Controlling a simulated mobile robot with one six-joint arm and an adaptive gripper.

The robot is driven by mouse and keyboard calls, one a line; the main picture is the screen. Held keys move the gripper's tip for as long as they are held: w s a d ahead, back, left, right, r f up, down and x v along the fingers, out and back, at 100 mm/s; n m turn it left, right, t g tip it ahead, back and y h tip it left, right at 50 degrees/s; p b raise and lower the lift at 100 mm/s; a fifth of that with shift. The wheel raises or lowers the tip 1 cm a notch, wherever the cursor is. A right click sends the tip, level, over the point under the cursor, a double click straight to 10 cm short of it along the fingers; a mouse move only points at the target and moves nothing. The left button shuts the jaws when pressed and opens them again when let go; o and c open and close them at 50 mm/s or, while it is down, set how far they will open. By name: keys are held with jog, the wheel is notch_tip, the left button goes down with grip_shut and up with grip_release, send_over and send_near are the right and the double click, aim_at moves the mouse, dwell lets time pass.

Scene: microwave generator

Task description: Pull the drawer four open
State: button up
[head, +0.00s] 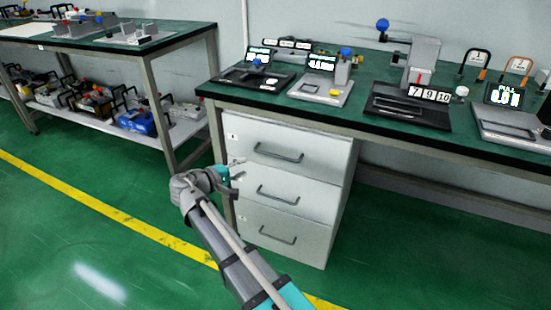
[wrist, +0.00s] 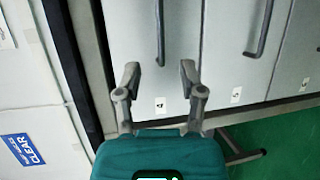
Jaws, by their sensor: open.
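Drawer four (head: 315,150) is the top one of three in a white cabinet under the bench, and it is shut. Its dark bar handle (head: 278,154) also shows in the wrist view (wrist: 160,35). A small "4" label (wrist: 161,104) marks its face. My gripper (head: 239,169) is open and empty, left of the handle in the head view. In the wrist view my gripper (wrist: 160,72) has its two fingertips apart, with the handle's near end lined up between them. Whether the fingers reach around the bar is hard to tell.
The middle drawer (head: 320,197) and bottom drawer (head: 305,243) below are shut, with similar handles. The green bench top (head: 375,125) above holds several instruments. A metal table leg (head: 219,150) stands left of the cabinet. The green floor (head: 120,270) in front is clear.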

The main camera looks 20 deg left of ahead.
aim_at(273, 156)
jog(key=shift+w, duration=0.1)
jog(key=b+x, duration=0.2)
jog(key=x, duration=1.1)
jog(key=shift+w+d+f, duration=0.1)
jog(key=shift+w+d, duration=0.15)
jog(key=shift+w, duration=0.05)
grip_shut()
dwell(0.3)
